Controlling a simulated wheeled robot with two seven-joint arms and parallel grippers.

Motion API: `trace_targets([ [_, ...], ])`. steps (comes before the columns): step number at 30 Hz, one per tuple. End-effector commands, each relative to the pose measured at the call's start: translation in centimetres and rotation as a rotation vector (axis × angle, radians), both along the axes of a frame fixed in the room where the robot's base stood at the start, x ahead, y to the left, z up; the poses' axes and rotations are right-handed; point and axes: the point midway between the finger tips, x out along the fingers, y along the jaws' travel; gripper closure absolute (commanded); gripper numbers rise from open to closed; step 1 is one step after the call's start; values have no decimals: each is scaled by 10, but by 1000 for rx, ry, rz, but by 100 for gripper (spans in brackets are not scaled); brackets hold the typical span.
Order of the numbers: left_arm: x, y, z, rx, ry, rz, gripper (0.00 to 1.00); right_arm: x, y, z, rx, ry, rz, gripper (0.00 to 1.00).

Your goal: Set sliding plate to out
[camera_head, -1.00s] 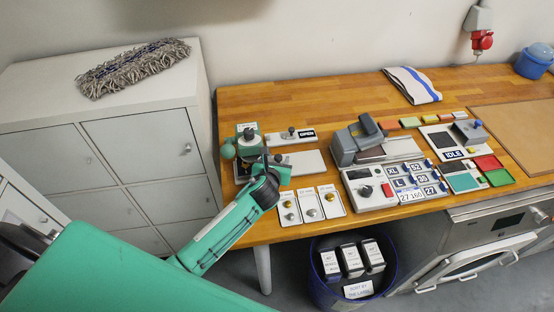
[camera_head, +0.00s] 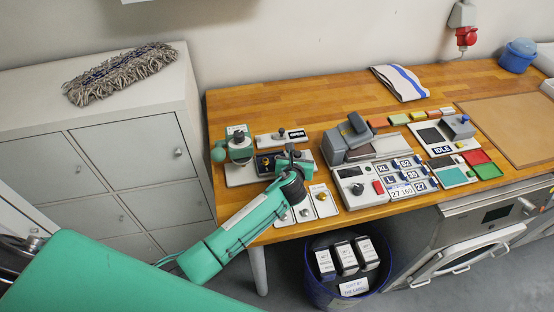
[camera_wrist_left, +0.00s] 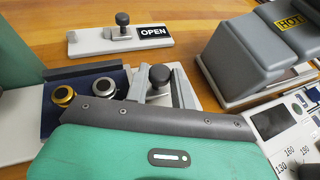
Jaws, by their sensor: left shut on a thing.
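The sliding plate is dark blue (camera_head: 264,167) and carries a brass and a silver round die. It shows to the right of the green press (camera_head: 238,148), on the press's pale base (camera_head: 240,176). In the left wrist view the blue plate (camera_wrist_left: 52,118) lies left of my fingers. A black knob (camera_wrist_left: 180,78) stands at its right end, by the fingertips. My left gripper (camera_head: 293,156) is shut on this knob; the wrist view also shows its fingers (camera_wrist_left: 160,86). The exact contact is partly hidden by the gripper body. My right gripper is out of view.
A small slide marked OPEN (camera_head: 282,136) lies behind the press. A grey heat press (camera_head: 347,142) stands to the right. Knob plates (camera_head: 322,200) lie in front, partly under my arm. A blue bin (camera_head: 318,285) stands below the table edge.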

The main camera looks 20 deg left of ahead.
Motion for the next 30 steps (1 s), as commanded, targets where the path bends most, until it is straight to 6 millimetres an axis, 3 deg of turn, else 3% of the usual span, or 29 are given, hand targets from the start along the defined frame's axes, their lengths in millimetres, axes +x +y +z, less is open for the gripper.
trace_targets([
  [3, 14, -21, 0, 2, -1, -1, 100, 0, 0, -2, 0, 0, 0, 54],
  [6, 19, -30, 0, 3, -1, 1, 100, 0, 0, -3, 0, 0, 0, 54],
  [17, 21, -34, 1, 1, -2, -1, 100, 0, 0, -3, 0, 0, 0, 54],
  [18, 21, -35, 1, 1, -3, -2, 69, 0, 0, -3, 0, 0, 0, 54],
  [20, 21, -35, 1, 0, -2, -2, 58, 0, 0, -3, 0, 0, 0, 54],
  [30, 19, -34, 1, 2, -1, -1, 55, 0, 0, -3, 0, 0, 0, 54],
])
